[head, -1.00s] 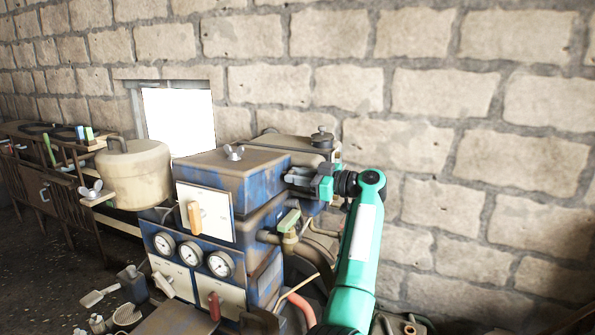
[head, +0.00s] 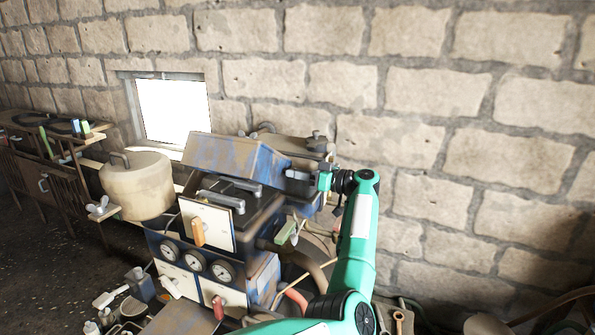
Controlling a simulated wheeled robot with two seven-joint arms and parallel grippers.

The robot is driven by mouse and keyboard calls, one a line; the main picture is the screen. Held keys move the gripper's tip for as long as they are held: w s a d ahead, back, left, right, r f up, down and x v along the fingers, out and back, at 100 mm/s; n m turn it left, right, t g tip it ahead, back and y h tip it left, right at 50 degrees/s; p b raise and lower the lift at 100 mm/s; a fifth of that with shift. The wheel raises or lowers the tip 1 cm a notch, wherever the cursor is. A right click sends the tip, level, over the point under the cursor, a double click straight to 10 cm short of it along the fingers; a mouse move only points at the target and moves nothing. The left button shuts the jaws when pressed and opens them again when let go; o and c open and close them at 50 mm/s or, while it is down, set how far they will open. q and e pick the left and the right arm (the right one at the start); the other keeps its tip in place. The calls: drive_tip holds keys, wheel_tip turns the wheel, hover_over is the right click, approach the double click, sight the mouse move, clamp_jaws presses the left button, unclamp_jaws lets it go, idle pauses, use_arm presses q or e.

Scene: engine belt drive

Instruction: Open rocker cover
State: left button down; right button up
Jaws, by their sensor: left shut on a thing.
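The rocker cover (head: 235,158) is a worn blue-brown box lid on top of the engine (head: 260,270). It is tilted up, with its front edge raised and its back side low. Grey rocker parts (head: 222,200) show in the opening below it. My left gripper (head: 296,179) is at the cover's right side, shut on the cover; its fingertips are partly hard to make out. My green left arm (head: 358,240) reaches up from the bottom of the view. My right gripper is not in view.
A beige tank (head: 138,185) stands left. A dark-capped housing (head: 298,145) lies behind the cover, before the stone wall (head: 450,100). Loose tools crowd the lower left.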

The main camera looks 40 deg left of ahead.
use_arm(q)
drive_tip(key=shift+w+r, duration=0.1)
drive_tip(key=shift+r, duration=0.1)
drive_tip(key=c, duration=1.3)
unclamp_jaws()
drive_tip(key=shift+o, duration=0.6)
drive_tip(key=shift+f, duration=0.15)
drive_tip(key=b+v, duration=0.5)
drive_tip(key=v, duration=0.8)
drive_tip(key=shift+w+d+b, duration=0.2)
drive_tip(key=shift+d+b, duration=0.15)
drive_tip(key=shift+b, duration=0.05)
drive_tip(key=shift+c, duration=0.5)
